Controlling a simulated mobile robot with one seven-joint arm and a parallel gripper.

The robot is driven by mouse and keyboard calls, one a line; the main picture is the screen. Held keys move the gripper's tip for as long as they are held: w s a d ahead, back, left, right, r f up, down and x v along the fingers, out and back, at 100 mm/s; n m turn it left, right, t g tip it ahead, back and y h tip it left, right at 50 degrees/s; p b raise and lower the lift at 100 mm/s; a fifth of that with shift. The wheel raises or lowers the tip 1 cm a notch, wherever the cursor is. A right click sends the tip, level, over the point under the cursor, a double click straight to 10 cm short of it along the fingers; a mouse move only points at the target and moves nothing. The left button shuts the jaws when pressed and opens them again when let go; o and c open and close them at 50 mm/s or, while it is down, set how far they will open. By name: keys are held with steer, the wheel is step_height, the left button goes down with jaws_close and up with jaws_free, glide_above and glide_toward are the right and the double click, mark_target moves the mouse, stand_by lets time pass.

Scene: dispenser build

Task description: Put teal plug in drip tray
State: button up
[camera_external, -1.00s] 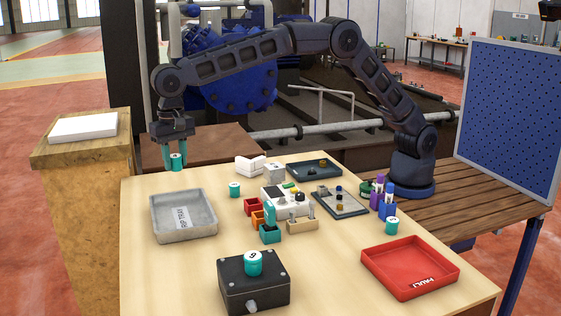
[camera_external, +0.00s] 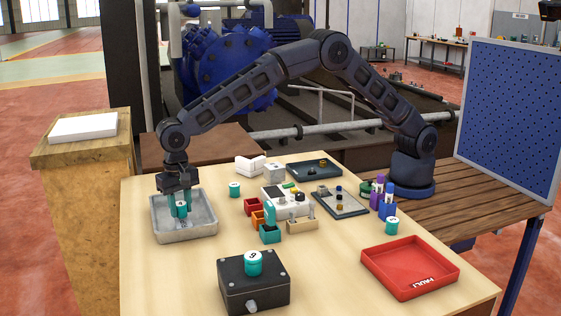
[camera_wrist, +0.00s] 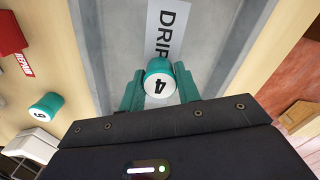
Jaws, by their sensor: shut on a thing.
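The teal plug (camera_wrist: 159,83), with a white top marked 4, is held between the fingers of my gripper (camera_wrist: 160,90). In the external view the plug (camera_external: 182,209) is over the grey drip tray (camera_external: 203,233), inside its outline. My gripper (camera_external: 181,203) is shut on the plug and points down. In the wrist view the tray floor (camera_wrist: 215,50) with its white "DRIP" label (camera_wrist: 168,25) lies beyond the plug. I cannot tell whether the plug touches the tray floor.
Other teal plugs stand on the table (camera_external: 235,190), by the purple-capped holders (camera_external: 391,226) and on the black box (camera_external: 253,264). A red tray (camera_external: 410,270) is at the front right. Small coloured bins (camera_external: 270,234) stand right of the drip tray.

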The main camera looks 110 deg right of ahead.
steer(key=shift+f, duration=0.45)
steer(key=o, duration=1)
steer(key=shift+f, duration=0.1)
